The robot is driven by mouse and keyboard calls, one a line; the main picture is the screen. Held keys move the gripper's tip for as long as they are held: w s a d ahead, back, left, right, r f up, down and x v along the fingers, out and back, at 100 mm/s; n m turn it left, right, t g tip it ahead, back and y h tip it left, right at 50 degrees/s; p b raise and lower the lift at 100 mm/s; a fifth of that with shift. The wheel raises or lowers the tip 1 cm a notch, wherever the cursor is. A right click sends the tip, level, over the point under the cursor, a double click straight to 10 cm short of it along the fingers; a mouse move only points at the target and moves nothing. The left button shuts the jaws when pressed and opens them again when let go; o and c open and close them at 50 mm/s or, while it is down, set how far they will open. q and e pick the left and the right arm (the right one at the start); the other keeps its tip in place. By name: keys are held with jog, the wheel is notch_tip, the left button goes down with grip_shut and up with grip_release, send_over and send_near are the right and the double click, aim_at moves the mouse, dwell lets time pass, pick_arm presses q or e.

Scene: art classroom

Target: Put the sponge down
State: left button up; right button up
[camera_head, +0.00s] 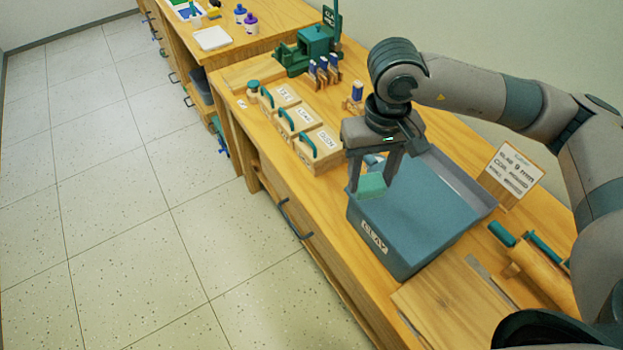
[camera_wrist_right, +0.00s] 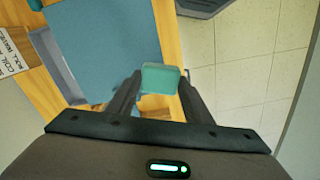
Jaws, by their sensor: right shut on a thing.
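The sponge (camera_head: 371,187) is a small teal-green block. My right gripper (camera_head: 372,180) is shut on it and points downward. In the head view the sponge overlaps the left corner of the blue bin labelled CLAY (camera_head: 385,240); its exact height above the bin is hard to tell. In the right wrist view the sponge (camera_wrist_right: 160,80) sits between the two fingertips, with the blue bin to its left and wood and floor behind it. My left gripper is not in view.
Wooden boxes with teal handles (camera_head: 303,135) stand left of the bin. A white sign (camera_head: 514,170) stands behind it. A wooden board (camera_head: 450,308) and a rolling pin (camera_head: 540,280) lie to the right. A white tray (camera_head: 212,38) lies on the far table. The floor is clear.

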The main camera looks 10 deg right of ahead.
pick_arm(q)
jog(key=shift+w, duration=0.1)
pick_arm(e)
jog(key=shift+w+a, duration=0.15)
jog(key=shift+w, duration=0.35)
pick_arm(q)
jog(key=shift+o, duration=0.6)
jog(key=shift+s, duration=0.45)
pick_arm(e)
jog(key=shift+s+r, duration=0.1)
